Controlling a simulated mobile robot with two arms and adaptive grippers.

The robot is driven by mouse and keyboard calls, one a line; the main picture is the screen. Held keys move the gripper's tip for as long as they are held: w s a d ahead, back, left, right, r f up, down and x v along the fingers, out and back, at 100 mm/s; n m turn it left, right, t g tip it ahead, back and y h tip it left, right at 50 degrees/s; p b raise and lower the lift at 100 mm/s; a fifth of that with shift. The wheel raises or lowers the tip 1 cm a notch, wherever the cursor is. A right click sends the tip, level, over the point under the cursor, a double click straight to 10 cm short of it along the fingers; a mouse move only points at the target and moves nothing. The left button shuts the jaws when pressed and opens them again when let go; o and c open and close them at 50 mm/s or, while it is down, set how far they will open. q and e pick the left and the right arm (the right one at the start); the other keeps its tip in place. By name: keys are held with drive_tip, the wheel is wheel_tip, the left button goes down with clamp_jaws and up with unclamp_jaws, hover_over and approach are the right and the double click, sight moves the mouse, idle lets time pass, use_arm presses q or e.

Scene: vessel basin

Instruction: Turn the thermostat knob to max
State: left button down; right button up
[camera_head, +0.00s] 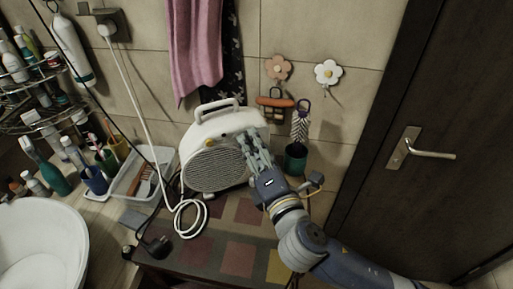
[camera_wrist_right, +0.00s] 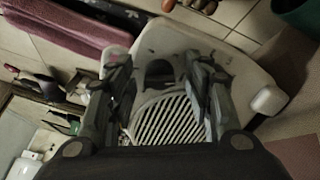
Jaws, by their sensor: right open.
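The white fan heater (camera_head: 212,130) stands on a tiled-top cabinet against the wall, with a round grille and a carry handle on top. A small yellowish part (camera_head: 209,143) shows on the upper left of its front in the head view. My right gripper (camera_head: 252,143) is at the heater's upper right front. The knob's setting is not readable. My left gripper is not in view.
A coiled white cable (camera_head: 190,218) and a black plug (camera_head: 155,246) lie in front of the heater. A clear tray (camera_head: 130,187) and bottles stand at left, with a white basin (camera_head: 45,250) below. A dark green cup (camera_head: 295,160) stands right of the heater.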

drive_tip(key=c, duration=1)
drive_tip(key=shift+m, duration=1.6)
drive_tip(key=shift+c, duration=0.2)
drive_tip(key=o, duration=1)
drive_tip(key=shift+o, duration=0.2)
drive_tip(key=v, duration=1.2)
